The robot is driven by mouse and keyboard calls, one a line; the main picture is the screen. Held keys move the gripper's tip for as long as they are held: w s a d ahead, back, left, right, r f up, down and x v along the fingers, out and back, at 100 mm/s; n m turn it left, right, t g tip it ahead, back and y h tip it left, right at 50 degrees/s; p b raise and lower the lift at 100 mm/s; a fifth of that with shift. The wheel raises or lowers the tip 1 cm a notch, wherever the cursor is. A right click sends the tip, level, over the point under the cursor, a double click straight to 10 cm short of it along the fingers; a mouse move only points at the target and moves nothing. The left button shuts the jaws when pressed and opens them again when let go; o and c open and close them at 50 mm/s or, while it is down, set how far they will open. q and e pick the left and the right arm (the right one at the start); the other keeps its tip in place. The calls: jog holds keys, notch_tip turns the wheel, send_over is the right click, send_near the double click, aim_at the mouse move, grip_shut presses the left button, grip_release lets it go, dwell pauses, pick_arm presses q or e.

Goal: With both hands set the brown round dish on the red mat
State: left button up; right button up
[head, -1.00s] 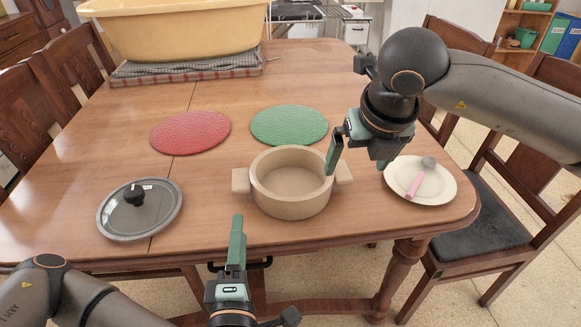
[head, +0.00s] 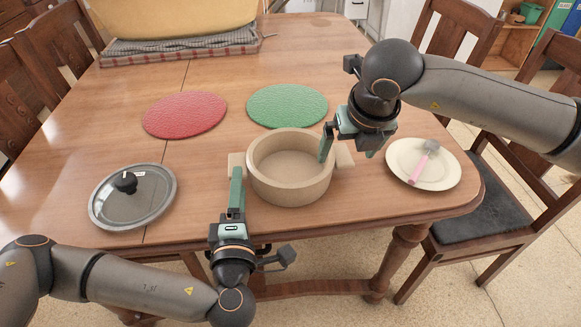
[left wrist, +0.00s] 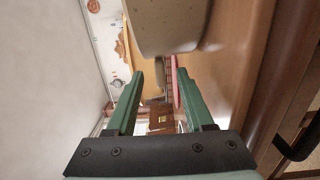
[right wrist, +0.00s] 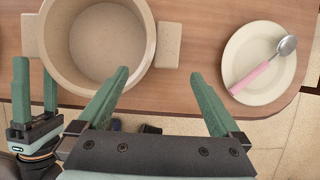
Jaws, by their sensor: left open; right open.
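The brown round dish (head: 290,193) is a light tan pot with two block handles, standing empty on the table in front of the mats. The red mat (head: 185,115) lies bare at the back left. My left gripper (head: 237,178) is open at the dish's left handle, partly covering it; the dish wall (left wrist: 165,28) shows above its fingers in the left wrist view. My right gripper (head: 348,150) is open above the right handle. In the right wrist view that handle (right wrist: 168,45) lies just ahead, between the lines of the fingers, not clasped.
A green mat (head: 287,105) lies behind the dish. A glass lid (head: 150,205) with a black knob is at the left. A cream plate (head: 400,165) with a pink-handled utensil (head: 420,165) is at the right. A yellow tub (head: 170,15) stands on folded cloth at the back.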

aim_at(242, 153)
pick_arm(q)
jog(key=w, duration=0.7)
jog(key=shift+a, duration=0.35)
pick_arm(e)
jog(key=x, duration=0.7)
pick_arm(q)
grip_shut()
pick_arm(e)
jog(key=c, duration=0.9)
grip_shut()
jog(key=shift+w+r, duration=0.1)
